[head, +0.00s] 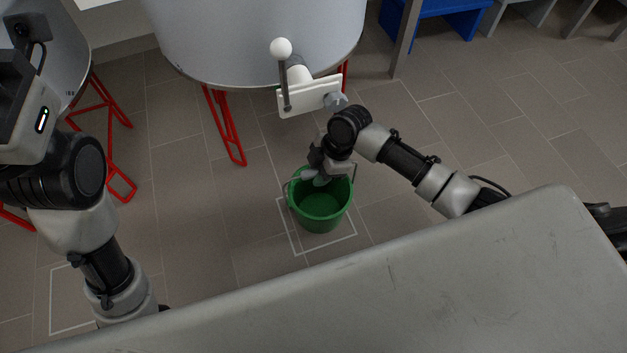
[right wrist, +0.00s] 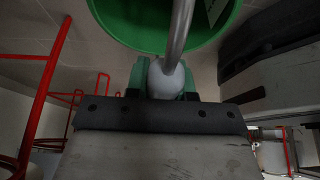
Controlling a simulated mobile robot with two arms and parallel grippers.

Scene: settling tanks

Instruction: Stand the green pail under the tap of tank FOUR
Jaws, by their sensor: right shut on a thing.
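The green pail (head: 320,222) is upright over a white square outlined on the floor, in front of a large grey tank (head: 250,35). I cannot tell whether it touches the floor. My right gripper (head: 322,177) is at the pail's far rim, shut on its handle. In the right wrist view the grey handle (right wrist: 180,35) runs into my right gripper (right wrist: 166,80), with the pail (right wrist: 140,25) above. The tank's tap (head: 296,72) has a white-knobbed lever and sits just beyond the pail. No number on this tank is readable.
Another grey tank (head: 45,50) stands at the left on red legs (head: 100,105). Red legs (head: 226,125) also carry the middle tank. A blue stand (head: 445,15) is at the back right. Tiled floor is clear at the right. Another white floor outline (head: 52,300) shows at lower left.

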